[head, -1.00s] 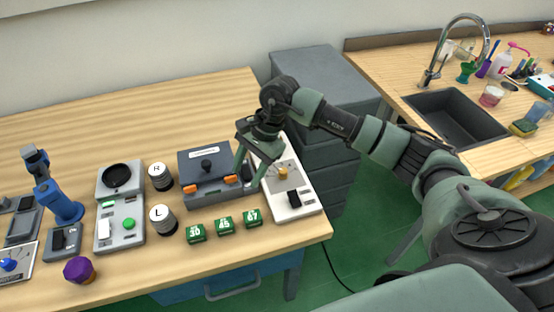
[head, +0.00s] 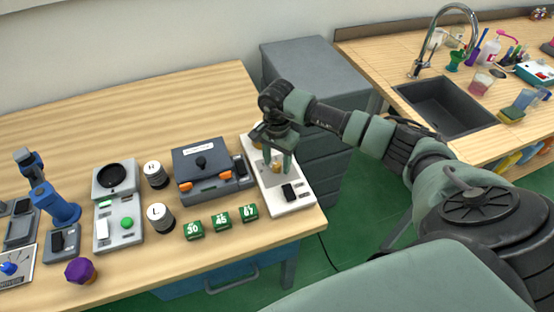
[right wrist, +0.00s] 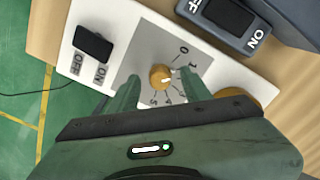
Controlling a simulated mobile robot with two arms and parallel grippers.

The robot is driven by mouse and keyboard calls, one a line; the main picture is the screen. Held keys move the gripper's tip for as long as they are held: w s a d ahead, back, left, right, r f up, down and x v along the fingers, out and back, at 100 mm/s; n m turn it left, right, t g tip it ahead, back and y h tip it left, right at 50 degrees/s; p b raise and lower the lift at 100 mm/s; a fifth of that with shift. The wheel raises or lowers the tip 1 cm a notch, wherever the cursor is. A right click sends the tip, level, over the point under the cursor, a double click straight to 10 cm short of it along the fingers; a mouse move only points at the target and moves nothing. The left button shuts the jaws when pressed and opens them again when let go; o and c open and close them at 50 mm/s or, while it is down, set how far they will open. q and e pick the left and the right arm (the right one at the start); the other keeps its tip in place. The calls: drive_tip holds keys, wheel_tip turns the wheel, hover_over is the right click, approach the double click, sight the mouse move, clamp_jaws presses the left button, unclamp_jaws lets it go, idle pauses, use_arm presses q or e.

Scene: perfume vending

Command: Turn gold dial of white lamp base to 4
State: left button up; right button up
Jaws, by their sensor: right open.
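The white lamp base (head: 297,203) stands at the table's right end. In the right wrist view its white panel (right wrist: 130,22) carries a grey scale plate with numbers around a gold dial (right wrist: 160,77). The dial has a white mark on its right side; 0, 1, 4 and 5 can be read, and a finger covers part of the scale. My right gripper (right wrist: 158,92) is open, with one finger on each side of the dial; contact cannot be told. In the head view the gripper (head: 277,160) is over the base, partly hiding the dial. My left gripper is not in view.
A black switch (right wrist: 92,44) marked ON and OFF sits on the lamp base. A dark grey box (head: 205,160) with orange latches stands close to its left. Several green number blocks (head: 221,221) lie in front. Another gold part (right wrist: 240,95) shows beside my gripper.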

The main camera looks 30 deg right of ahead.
clamp_jaws()
drive_tip(key=m+b, duration=0.2)
drive_tip(key=m, duration=0.1)
drive_tip(key=shift+f+b, duration=0.15)
drive_tip(key=shift+b, duration=0.15)
drive_tip(key=m+b, duration=0.2)
drive_tip(key=m, duration=0.3)
drive_tip(key=m+b, duration=0.2)
drive_tip(key=m, duration=0.3)
drive_tip(key=shift+r+m+b, duration=0.2)
drive_tip(key=shift+m+b, duration=0.45)
drive_tip(key=shift+m, duration=1.75)
